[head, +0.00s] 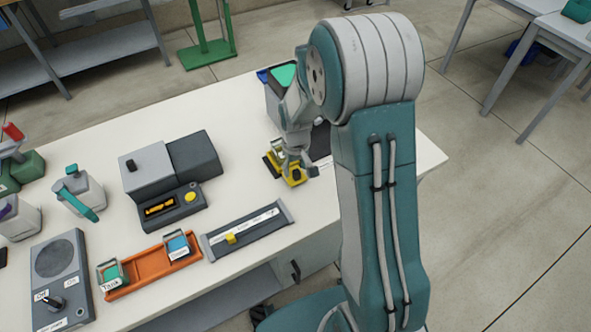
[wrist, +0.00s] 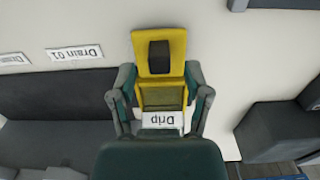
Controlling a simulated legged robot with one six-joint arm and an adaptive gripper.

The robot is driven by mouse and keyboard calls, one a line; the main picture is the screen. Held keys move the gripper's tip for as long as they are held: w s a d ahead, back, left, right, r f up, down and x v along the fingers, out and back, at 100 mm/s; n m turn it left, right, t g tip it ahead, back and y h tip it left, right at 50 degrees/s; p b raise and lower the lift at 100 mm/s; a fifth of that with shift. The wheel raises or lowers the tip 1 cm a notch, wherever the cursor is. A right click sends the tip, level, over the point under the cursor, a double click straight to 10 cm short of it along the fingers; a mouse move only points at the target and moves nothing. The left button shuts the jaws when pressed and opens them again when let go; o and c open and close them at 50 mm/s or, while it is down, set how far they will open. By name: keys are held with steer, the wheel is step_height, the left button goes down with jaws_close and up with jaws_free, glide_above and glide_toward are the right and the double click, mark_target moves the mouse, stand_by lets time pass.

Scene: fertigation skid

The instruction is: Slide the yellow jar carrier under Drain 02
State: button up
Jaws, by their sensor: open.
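The yellow jar carrier (head: 293,176) stands on the white table below my arm in the head view. In the wrist view the carrier (wrist: 174,41) has a dark block on its yellow end and a white "Drip" label nearer me. My gripper (wrist: 160,78) is open, with one finger on each side of the carrier; whether they touch it I cannot tell. In the head view my gripper (head: 292,157) is over the carrier and partly hides it. Upside-down in the wrist view are a "Drain 01" label (wrist: 75,54) and a second, unreadable label (wrist: 12,60).
An orange tray (head: 150,278) with two labelled jars and a grey rail with a yellow slider (head: 231,238) lie along the front edge. A grey machine (head: 150,168) stands left of the carrier. Bare table lies between them. Dark grey blocks (wrist: 268,128) flank the wrist view.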

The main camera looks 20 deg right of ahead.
steer(key=shift+f, duration=0.8)
jaws_close()
steer(key=w+d, duration=0.1)
steer(key=d, duration=0.6)
steer(key=w+d, duration=0.1)
steer(key=d, duration=0.6)
steer(key=w+d, duration=0.2)
steer(key=d, duration=0.5)
steer(key=shift+w+d, duration=0.1)
steer(key=shift+d, duration=0.2)
jaws_free()
